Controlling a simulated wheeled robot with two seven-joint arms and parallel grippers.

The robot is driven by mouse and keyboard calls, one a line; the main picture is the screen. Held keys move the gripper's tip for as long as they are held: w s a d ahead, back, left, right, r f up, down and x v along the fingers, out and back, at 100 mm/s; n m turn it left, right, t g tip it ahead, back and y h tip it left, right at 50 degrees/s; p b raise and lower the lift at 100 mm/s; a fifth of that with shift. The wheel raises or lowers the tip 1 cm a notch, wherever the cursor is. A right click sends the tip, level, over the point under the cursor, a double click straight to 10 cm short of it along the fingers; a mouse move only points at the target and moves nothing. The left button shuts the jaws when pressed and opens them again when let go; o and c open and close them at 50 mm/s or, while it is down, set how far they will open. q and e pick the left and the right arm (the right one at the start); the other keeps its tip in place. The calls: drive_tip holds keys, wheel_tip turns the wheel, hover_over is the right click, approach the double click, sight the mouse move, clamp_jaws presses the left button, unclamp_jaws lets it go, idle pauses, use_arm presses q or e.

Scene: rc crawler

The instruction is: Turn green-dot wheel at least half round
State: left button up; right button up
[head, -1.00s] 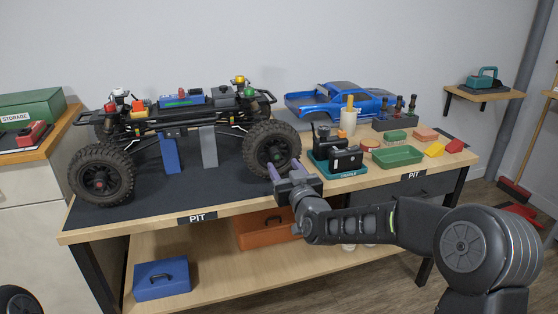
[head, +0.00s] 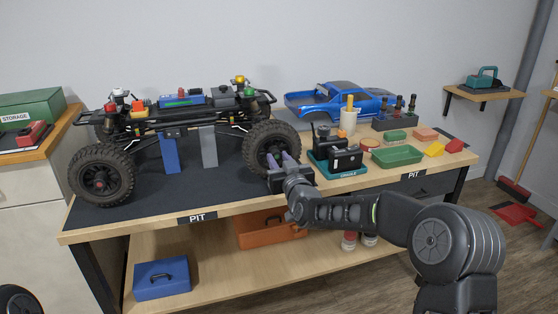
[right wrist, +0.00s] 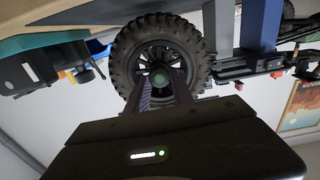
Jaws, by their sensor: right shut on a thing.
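The RC crawler chassis (head: 190,112) stands raised on a blue and a grey stand on the pit bench. The green-dot wheel (head: 262,138) is the black knobbly wheel at its right end. In the right wrist view this wheel (right wrist: 125,50) fills the upper middle, with a green dot (right wrist: 158,79) at its hub. My right gripper (head: 284,166) is in front of the wheel, its purple fingers shut on the hub; they also show in the right wrist view (right wrist: 160,82). The fingers hide part of the hub. My left gripper is not in view.
A teal cradle (head: 340,168) with black parts stands just right of my right gripper. A green tray (head: 397,155) and a blue car body (head: 345,100) lie farther right.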

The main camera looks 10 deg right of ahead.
clamp_jaws()
idle(0.9)
